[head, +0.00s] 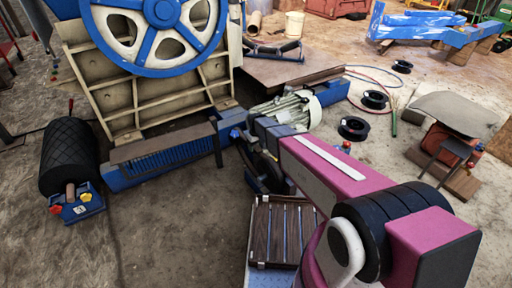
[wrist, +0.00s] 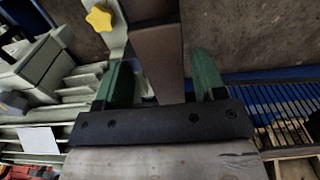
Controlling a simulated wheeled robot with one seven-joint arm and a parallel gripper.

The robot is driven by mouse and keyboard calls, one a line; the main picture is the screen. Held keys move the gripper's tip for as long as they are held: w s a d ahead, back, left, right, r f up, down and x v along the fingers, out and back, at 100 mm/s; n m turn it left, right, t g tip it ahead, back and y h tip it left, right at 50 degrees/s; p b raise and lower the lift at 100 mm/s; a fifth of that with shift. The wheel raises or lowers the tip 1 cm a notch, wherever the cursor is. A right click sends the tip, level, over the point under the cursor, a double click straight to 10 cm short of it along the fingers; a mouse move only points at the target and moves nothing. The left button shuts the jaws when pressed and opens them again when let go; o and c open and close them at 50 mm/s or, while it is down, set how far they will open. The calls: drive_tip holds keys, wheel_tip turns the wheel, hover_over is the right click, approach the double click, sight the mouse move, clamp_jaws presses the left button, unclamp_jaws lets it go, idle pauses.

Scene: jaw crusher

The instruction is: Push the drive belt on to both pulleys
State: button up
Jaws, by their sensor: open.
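In the head view a large blue-rimmed wheel with white spokes (head: 160,30) stands on the cream crusher body (head: 150,98) at the upper left. A pale finned motor (head: 287,108) sits right of it, partly behind my arm; its pulley cannot be made out. My gripper (wrist: 162,58) shows in the wrist view with two green fingers spread apart. A brown flat strip (wrist: 160,55) shows between them; I cannot tell whether it is the belt or whether it touches the fingers. I cannot make out the drive belt with certainty in either view.
A yellow star knob (wrist: 98,17) is close to the left finger. A blue grated beam (head: 165,160) lies before the crusher. A black roller (head: 68,157) is at left, a slatted wooden tray (head: 280,232) at front. Black spools (head: 355,128) lie on the right floor.

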sight(256, 147)
wheel_tip(256, 147, up, 11)
idle(0.5)
drive_tip(key=shift+s+f, duration=0.1)
idle(0.3)
